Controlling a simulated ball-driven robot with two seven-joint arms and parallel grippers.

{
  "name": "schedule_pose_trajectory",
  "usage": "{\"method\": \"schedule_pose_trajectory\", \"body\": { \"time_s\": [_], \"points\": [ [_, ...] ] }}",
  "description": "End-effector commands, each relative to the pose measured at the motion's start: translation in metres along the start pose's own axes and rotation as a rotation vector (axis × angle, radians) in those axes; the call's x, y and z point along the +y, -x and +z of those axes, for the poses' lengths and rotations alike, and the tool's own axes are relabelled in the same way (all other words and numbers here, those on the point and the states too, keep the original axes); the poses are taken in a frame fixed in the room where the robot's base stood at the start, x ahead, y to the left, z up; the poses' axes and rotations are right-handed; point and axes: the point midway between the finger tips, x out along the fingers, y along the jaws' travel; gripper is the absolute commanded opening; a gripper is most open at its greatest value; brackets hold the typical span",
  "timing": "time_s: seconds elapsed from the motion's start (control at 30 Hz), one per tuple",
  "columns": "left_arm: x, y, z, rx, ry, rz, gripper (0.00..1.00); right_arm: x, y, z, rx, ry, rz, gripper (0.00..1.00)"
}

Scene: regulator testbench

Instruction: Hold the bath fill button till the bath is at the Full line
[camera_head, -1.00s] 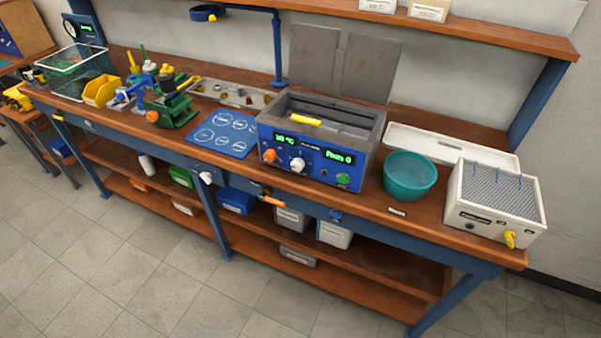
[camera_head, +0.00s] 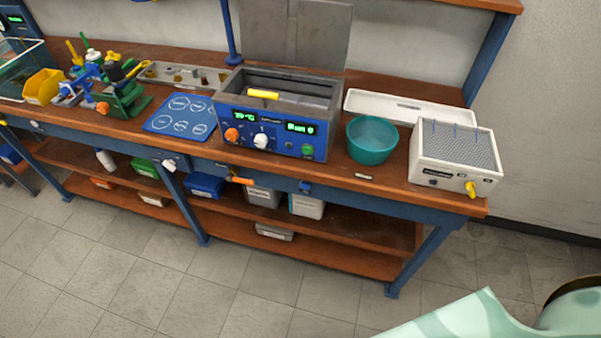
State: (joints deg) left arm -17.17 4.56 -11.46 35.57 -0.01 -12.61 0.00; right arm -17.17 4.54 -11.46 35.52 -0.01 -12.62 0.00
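The bath (camera_head: 226,108) is a grey open tank with a blue front panel, standing on the wooden bench. Its panel carries an orange knob (camera_head: 231,134), a white knob (camera_head: 261,140), a round green button (camera_head: 307,150) and two lit green displays. A yellow object (camera_head: 263,94) lies at the tank's opening. The water level and a Full line cannot be made out. Neither gripper is in view. A pale green part at the lower right looks like part of my own arm, far from the bath.
A teal bowl (camera_head: 371,141) stands right of the bath, then a white box with a mesh top (camera_head: 455,146) and yellow tap. A blue mat (camera_head: 181,115) lies to the left, beside a green device (camera_head: 122,98). The tiled floor (camera_head: 150,260) before the bench is clear.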

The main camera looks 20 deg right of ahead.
Motion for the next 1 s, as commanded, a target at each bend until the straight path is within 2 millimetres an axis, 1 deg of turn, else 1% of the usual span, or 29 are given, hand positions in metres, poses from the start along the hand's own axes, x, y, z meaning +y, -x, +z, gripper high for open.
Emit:
{"method": "schedule_pose_trajectory", "body": {
  "time_s": [0.07, 0.13, 0.17, 1.0],
  "points": [
    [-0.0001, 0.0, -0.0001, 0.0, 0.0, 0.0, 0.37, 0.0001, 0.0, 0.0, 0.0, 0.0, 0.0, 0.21],
    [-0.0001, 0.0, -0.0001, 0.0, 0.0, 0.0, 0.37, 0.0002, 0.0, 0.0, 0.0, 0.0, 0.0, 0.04],
    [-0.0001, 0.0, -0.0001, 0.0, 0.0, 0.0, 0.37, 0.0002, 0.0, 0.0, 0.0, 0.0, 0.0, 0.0],
    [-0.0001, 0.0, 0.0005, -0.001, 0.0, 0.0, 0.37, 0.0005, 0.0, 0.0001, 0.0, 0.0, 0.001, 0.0]
  ]
}}
